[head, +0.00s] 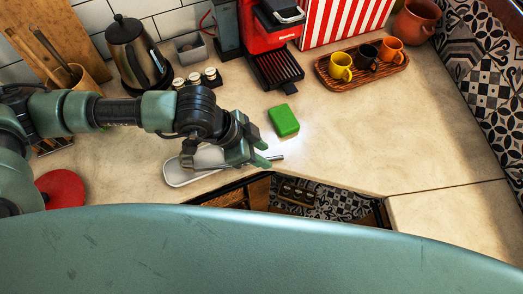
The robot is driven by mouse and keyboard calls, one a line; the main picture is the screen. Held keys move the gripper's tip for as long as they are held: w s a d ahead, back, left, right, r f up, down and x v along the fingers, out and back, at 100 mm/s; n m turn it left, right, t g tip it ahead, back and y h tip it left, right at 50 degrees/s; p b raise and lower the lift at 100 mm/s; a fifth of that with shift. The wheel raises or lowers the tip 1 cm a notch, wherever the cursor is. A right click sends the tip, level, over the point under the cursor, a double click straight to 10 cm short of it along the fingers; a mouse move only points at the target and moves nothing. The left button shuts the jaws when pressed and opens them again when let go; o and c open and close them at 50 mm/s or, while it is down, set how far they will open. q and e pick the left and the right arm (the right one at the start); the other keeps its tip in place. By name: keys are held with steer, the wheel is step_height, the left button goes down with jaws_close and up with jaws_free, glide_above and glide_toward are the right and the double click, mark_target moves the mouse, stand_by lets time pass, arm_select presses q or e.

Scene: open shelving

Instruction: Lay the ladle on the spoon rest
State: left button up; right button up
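The spoon rest (181,174) is a shallow pale dish on the counter near its front edge. My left gripper (263,153) is low over the counter, just right of the spoon rest, and its wrist covers part of the dish. A thin grey rod (277,157), which looks like the end of the ladle's handle, sticks out to the right past the fingertips. The rest of the ladle is hidden or cannot be made out. Whether the fingers are closed on the rod cannot be told. My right gripper is not in view.
A green block (284,121) lies just behind and right of the gripper. Small jars (195,79), a kettle (138,55) and a red coffee machine (274,36) stand behind. A wooden tray (385,68) holds cups. The counter's right side is clear.

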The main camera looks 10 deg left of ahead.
arm_select(q)
steer(key=shift+r, duration=0.1)
steer(key=b+v, duration=0.2)
steer(key=v, duration=0.5)
steer(key=shift+a+r+b, duration=0.15)
steer(key=shift+r+b, duration=0.15)
steer(key=shift+b, duration=0.05)
